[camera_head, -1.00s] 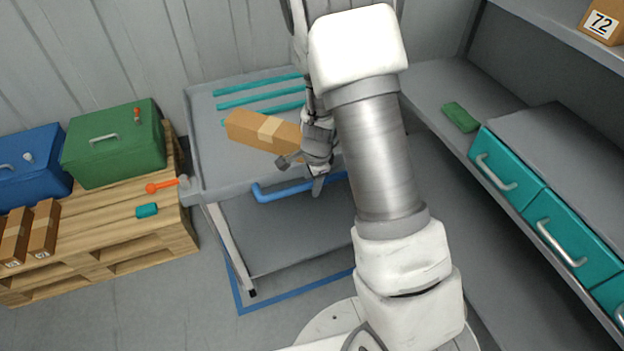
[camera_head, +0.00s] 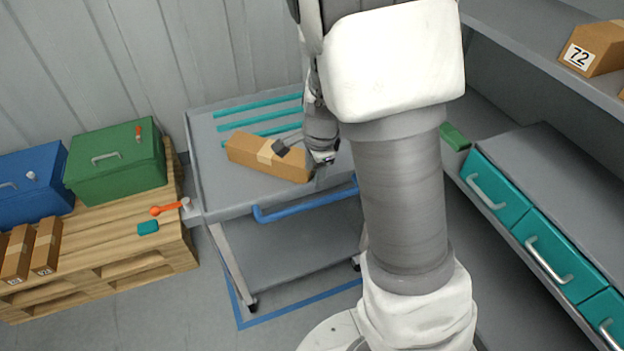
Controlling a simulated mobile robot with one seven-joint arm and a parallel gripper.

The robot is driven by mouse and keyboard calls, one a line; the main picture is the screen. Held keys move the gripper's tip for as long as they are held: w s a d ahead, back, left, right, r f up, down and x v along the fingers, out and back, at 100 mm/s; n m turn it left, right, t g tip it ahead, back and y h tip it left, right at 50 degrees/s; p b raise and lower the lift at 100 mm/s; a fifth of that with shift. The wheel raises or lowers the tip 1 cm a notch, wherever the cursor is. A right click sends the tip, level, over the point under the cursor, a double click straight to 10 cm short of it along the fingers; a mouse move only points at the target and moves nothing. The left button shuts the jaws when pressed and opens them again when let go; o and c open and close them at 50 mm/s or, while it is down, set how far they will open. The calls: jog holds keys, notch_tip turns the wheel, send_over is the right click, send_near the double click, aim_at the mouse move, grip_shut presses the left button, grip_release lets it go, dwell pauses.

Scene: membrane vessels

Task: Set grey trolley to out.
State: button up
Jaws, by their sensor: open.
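The grey trolley (camera_head: 205,170) stands against the wall, left of centre. Its blue handle (camera_head: 300,207) runs along the near edge; its right end meets my arm in the picture. A brown carton (camera_head: 240,150) and several teal strips (camera_head: 240,125) are on its top. An orange lever (camera_head: 167,209) sticks out at its front left corner. My gripper (camera_head: 300,163) is open over the right part of the carton, beyond the handle and not around it. I cannot tell whether a finger touches the carton. My arm hides the trolley's right side.
A blue outline (camera_head: 300,315) is on the floor around the trolley's feet. A pallet (camera_head: 110,265) with a green case (camera_head: 118,165) and blue case (camera_head: 30,190) stands close on the left. A shelf with teal drawers (camera_head: 490,190) stands on the right. Floor in front is partly clear.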

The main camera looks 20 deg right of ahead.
jog(key=shift+s+r, duration=0.25)
jog(key=shift+r, duration=1.05)
jog(key=s+r+n+t, duration=0.3)
jog(key=s+r+n, duration=1.3)
jog(key=s+r, duration=0.3)
jog(key=shift+s+a+n, duration=0.2)
jog(key=shift+n, duration=0.1)
dwell(0.5)
